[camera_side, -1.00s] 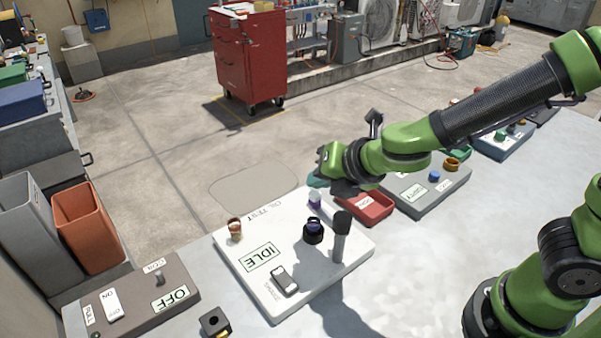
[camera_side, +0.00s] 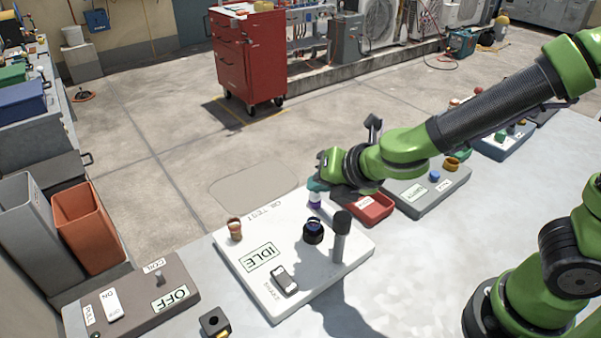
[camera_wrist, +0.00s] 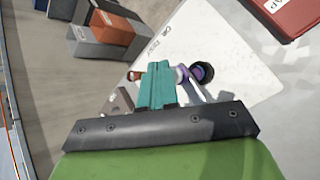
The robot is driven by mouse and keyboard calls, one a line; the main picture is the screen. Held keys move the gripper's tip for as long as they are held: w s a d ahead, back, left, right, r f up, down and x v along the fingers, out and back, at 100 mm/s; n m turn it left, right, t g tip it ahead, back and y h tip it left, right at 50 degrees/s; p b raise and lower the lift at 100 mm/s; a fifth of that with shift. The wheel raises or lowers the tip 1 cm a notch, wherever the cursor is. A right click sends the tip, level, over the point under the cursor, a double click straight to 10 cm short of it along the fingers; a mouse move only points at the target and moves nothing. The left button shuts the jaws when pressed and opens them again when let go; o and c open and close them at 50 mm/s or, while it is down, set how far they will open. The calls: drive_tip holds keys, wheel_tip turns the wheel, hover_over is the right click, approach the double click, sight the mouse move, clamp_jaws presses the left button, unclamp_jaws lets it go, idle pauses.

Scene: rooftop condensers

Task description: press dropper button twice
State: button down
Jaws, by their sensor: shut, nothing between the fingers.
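A white test board (camera_side: 237,268) reads "OIL TEST" and has a display (camera_side: 261,257) showing "IDLE". A small white-and-purple upright piece (camera_side: 315,199), perhaps the dropper, stands near its far edge; it also shows in the wrist view (camera_wrist: 181,73). My gripper (camera_side: 317,184) has teal fingers shut and empty, right above this piece, close to or touching its top; I cannot tell which. In the wrist view the teal fingers (camera_wrist: 155,86) partly cover it. A dark round holder with a purple inside (camera_side: 313,231) stands nearer the camera. A small orange-brown vial (camera_side: 235,229) stands at left.
A grey post with a dark top (camera_side: 340,238) rises from the board's right side. A rocker switch (camera_side: 284,281) lies at the front. A red tray (camera_side: 370,208) and a grey panel (camera_side: 430,194) are to the right. A brown switch box (camera_side: 130,302) stands at left.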

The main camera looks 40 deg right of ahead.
sight(320, 196)
drive_tip(key=shift+f, duration=0.35)
drive_tip(key=shift+r, duration=0.15)
idle(0.3)
drive_tip(key=shift+r, duration=0.95)
drive_tip(key=shift+r, duration=0.1)
drive_tip(key=shift+r, duration=2.4)
